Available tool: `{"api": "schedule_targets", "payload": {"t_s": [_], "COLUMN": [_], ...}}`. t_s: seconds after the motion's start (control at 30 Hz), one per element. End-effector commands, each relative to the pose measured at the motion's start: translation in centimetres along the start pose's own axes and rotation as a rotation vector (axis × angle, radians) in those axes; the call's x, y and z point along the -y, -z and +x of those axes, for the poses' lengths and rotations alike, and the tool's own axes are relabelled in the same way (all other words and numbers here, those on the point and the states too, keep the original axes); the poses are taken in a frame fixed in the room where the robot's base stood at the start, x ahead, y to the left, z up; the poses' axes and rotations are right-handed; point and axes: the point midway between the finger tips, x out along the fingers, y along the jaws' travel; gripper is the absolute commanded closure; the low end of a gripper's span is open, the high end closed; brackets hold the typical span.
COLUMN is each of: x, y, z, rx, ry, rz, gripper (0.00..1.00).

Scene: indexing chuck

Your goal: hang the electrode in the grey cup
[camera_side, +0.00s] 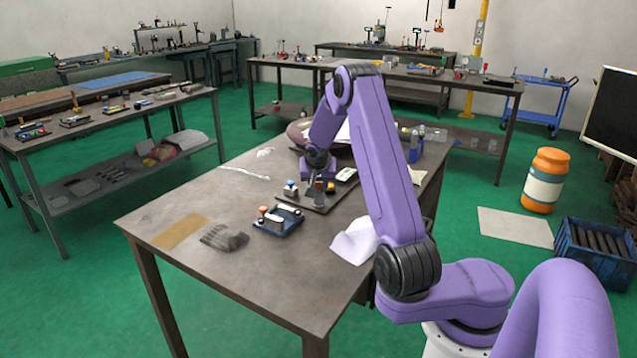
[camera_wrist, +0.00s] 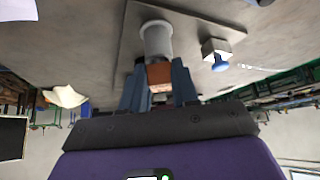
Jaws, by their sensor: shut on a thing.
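My gripper (camera_wrist: 160,88) is shut on the electrode, a copper-brown block (camera_wrist: 160,74) between its two blue-grey fingers. The grey cup (camera_wrist: 158,40) is a pale grey cylinder just beyond the block in the wrist view. The block overlaps the near end of the cup there; I cannot tell whether they touch or whether any part is inside. In the side view my gripper (camera_side: 319,178) points down over the dark plate (camera_side: 340,198) on the table. The fingers and their load are too small there to tell the electrode from the cup.
A pale block with a blue knob (camera_side: 290,187) stands left of my gripper; it also shows in the wrist view (camera_wrist: 217,54). A yellow item (camera_side: 330,187) is close on the right. A blue tray (camera_side: 278,220) sits nearer the front. The table's left front (camera_side: 200,215) is mostly free.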

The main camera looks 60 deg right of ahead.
Motion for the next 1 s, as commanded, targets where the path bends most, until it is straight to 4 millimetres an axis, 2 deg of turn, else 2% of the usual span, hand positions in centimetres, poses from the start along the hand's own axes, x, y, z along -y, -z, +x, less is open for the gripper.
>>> {"api": "schedule_targets", "payload": {"t_s": [0.4,0.43,0.5,0.83,1.0], "x": [0.0,0.0,0.0,0.0,0.0], "y": [-0.3,-0.3,-0.3,-0.4,-0.2], "z": [0.6,0.6,0.5,0.4,-0.9], "rx": [-0.002,-0.003,-0.002,0.0,-0.003], "ry": [0.001,0.001,0.001,0.0,0.001], "rz": [0.001,0.001,0.001,0.001,0.002], "gripper": [1.0,0.61,0.41,0.41,0.41]}}
